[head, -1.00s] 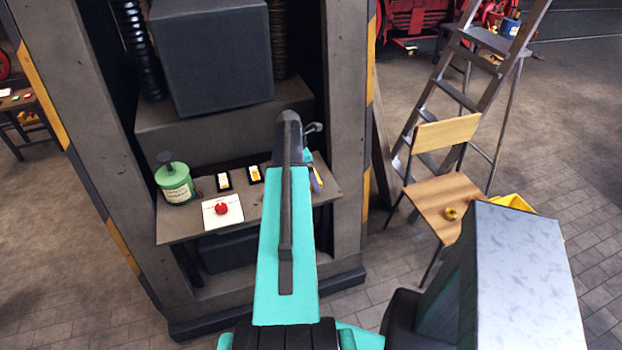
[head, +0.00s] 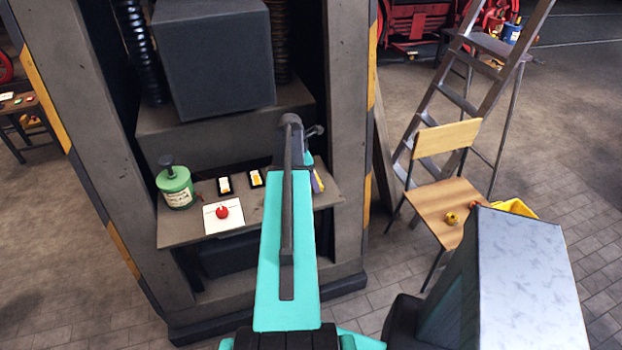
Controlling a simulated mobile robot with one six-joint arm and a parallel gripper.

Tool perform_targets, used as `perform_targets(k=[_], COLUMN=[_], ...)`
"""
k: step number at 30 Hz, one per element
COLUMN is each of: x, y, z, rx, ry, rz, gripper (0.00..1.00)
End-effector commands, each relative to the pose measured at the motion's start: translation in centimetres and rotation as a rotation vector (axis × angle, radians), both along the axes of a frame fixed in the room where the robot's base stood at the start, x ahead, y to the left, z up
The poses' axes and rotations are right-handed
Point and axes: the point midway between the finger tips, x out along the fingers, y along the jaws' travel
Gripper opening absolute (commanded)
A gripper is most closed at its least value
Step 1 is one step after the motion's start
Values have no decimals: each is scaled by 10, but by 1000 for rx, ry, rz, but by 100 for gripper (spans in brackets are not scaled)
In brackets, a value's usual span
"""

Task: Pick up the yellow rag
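My teal arm reaches away from me over the shelf. Its dark end, with my gripper (head: 300,137), is above the back right part of the shelf. The fingers are hidden by the arm, so I cannot see whether they are open or hold anything. A small yellow and purple thing (head: 318,183) shows partly behind the arm, at the shelf's right end. I cannot tell whether it is the yellow rag. No other clear rag is in view.
The shelf (head: 183,233) holds a green canister (head: 175,187), a red knob-like thing (head: 222,212) on a white sheet, and two small dark-framed cards. Grey posts flank it. To the right are a wooden chair (head: 440,198), a yellow container (head: 517,207) and a stepladder (head: 455,98).

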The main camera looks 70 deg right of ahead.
Motion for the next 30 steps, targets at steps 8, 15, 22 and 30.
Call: perform_targets(k=[8,15,22,30], x=[0,-1,-3,-7], y=[0,14,41,77], z=[18,30,32,35], rx=[-2,0,0,0], ry=[0,0,0,0], rz=[1,1,1,1], gripper=[51,51,51,51])
